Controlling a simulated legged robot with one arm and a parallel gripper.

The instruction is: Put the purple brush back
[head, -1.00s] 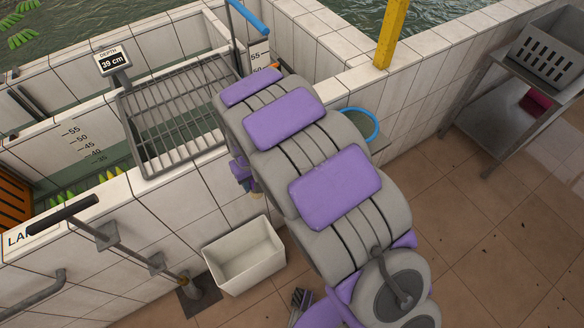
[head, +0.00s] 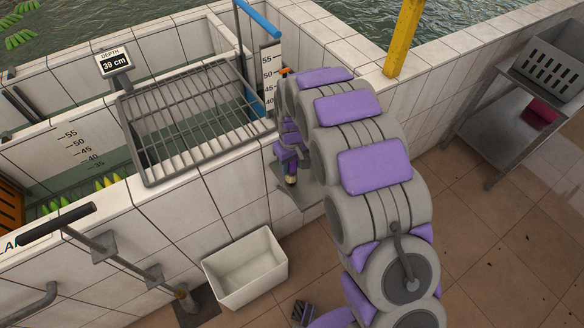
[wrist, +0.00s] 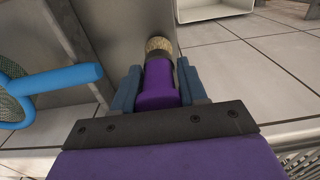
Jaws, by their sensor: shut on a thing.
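The purple brush (wrist: 158,86) is between the two blue-grey fingers of my gripper (wrist: 160,92) in the wrist view. The fingers are shut on its purple body, and its tan bristle end (wrist: 158,44) points away from the gripper. In the head view, the brush's purple and tan end (head: 291,179) hangs below my gripper (head: 287,150), in front of the tiled wall. My arm hides part of the gripper there. A grey panel (wrist: 110,28) lies beyond the brush in the wrist view.
A grey wire rack (head: 150,173) sits on the tank wall left of my arm. A white bin (head: 245,283) stands on the floor. A blue hoop with a net (wrist: 60,80) is left of my gripper. A metal shelf (head: 480,120) stands at right, with open floor before it.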

